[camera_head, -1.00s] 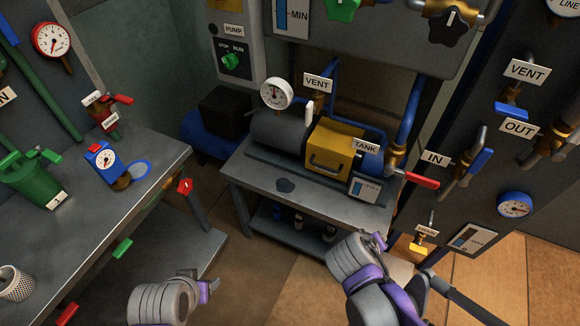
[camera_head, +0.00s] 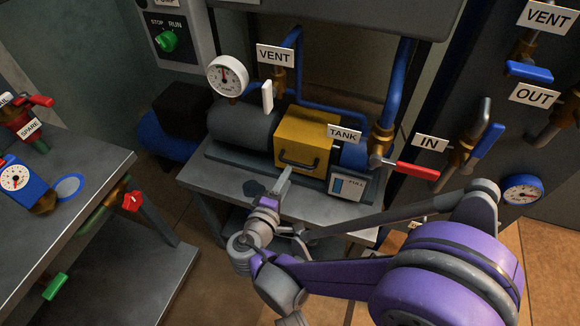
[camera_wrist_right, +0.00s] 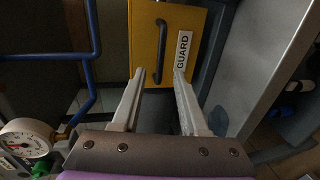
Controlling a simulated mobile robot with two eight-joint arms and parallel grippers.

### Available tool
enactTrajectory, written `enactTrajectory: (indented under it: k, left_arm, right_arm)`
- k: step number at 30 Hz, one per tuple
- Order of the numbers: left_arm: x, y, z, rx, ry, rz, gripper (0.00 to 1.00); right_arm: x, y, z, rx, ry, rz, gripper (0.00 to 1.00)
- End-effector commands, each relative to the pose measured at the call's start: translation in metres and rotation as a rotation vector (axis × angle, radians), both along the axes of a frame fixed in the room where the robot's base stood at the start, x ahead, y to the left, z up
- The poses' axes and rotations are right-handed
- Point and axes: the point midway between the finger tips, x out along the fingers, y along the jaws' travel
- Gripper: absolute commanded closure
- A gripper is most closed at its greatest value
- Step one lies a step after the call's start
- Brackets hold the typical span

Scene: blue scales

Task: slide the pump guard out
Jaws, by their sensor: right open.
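The pump guard (camera_head: 304,137) is a yellow box cover with a dark handle (camera_head: 298,161) low on its front face. It sits over the grey and blue pump on the grey bench. In the right wrist view the yellow guard (camera_wrist_right: 148,62) carries a "GUARD" label and its dark handle (camera_wrist_right: 161,50) runs lengthwise. My right gripper (camera_head: 284,176) is just in front of the guard, close to the handle. In the wrist view its two fingers (camera_wrist_right: 158,78) are apart and empty, pointing at the guard, with the handle between their lines. My left gripper is not in view.
A red-handled tank valve (camera_head: 403,168) and a level gauge (camera_head: 348,186) stand right of the guard. A white lever (camera_head: 267,96) and a round gauge (camera_head: 228,75) stand left. Blue pipes rise behind.

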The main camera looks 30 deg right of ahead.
Motion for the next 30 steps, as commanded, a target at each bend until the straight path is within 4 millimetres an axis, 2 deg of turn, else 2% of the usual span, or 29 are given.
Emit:
enactTrajectory:
  k: [3,9,22,30]
  left_arm:
    - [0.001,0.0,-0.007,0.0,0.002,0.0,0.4]
    - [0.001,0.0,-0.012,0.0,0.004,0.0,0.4]
    - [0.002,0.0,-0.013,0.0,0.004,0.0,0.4]
    - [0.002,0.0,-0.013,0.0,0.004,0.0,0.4]
  right_arm:
    - [0.015,-0.019,-0.007,-0.001,0.001,-0.005,0.57]
    - [0.033,-0.04,-0.012,0.0,0.001,-0.004,0.57]
    - [0.041,-0.048,-0.014,0.001,0.001,0.0,0.57]
    - [0.04,-0.047,-0.014,0.002,0.001,0.0,1.0]
